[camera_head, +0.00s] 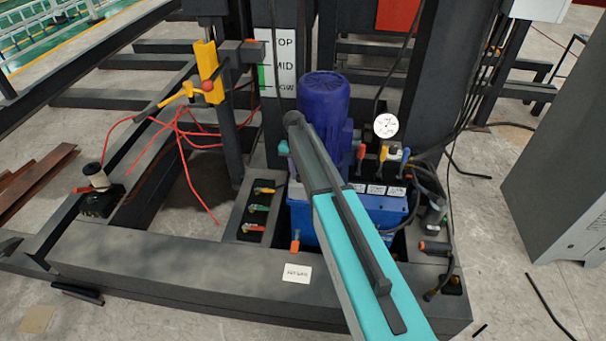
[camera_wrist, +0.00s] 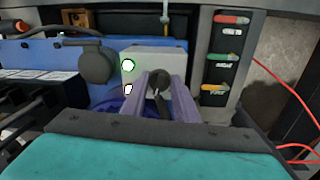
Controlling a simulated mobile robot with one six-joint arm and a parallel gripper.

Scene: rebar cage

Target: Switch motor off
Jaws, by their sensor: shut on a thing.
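The blue motor (camera_head: 326,98) stands upright on a blue power unit (camera_head: 384,208) in the head view. A dark rotary knob (camera_wrist: 157,82) sits on the box front. My gripper (camera_wrist: 158,88), with pale purple fingers, is shut on the knob, one finger on either side. The fingers cover part of the knob, so its exact angle is hard to tell.
A panel of coloured levers (camera_wrist: 228,55) stands close to the box, right in the wrist view. A white gauge (camera_head: 385,126) and more levers stand beside the motor. Red hoses (camera_head: 187,135) hang at the left. A grey cabinet (camera_head: 560,160) stands at the right.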

